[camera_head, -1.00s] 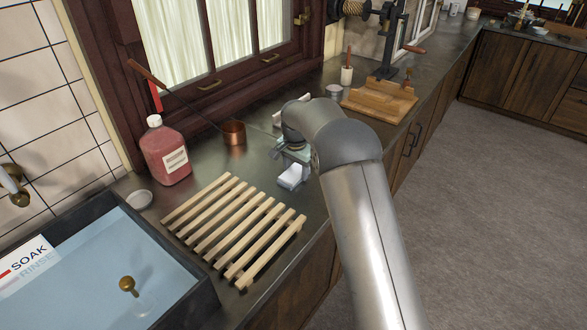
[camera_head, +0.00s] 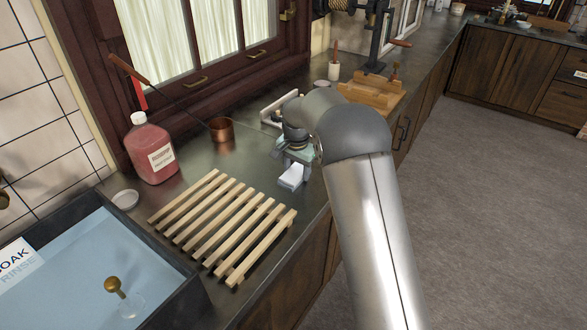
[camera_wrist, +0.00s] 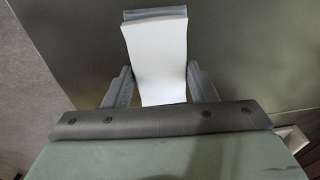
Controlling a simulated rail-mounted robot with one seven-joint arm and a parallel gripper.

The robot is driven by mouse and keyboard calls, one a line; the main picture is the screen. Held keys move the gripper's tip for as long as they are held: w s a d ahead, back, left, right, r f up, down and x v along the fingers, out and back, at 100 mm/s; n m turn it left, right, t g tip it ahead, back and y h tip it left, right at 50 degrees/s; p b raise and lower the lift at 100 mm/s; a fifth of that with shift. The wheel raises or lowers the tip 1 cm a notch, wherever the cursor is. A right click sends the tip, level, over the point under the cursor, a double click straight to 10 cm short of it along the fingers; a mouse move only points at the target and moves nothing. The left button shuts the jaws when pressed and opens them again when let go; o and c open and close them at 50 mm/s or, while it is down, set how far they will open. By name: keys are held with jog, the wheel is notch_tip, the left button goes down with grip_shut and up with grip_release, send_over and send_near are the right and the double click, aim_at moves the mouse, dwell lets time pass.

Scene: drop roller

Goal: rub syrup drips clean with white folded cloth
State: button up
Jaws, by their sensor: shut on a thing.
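The white folded cloth (camera_head: 291,177) is at the counter, just right of the wooden slatted rack. My gripper (camera_head: 296,163) is shut on the cloth, with the cloth's end sticking out below the jaws. In the wrist view the cloth (camera_wrist: 157,50) stands out between the two grey fingers of my gripper (camera_wrist: 160,88). Bare dark metal counter lies around it in that view. I cannot make out any syrup drips. The arm hides part of the counter behind the gripper, and I cannot tell whether the cloth touches the counter.
The slatted rack (camera_head: 222,222) lies left of my gripper, beside the soak sink (camera_head: 178,312). A wooden board (camera_head: 373,94) with a hand-cranked device is farther off.

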jog(key=shift+s+d+b, duration=0.4)
jog(key=shift+s+d, duration=0.3)
jog(key=shift+d, duration=0.35)
jog(key=shift+r, duration=0.1)
jog(key=shift+r+p, duration=2.65)
jog(key=shift+r, duration=1.35)
jog(key=shift+s, duration=0.1)
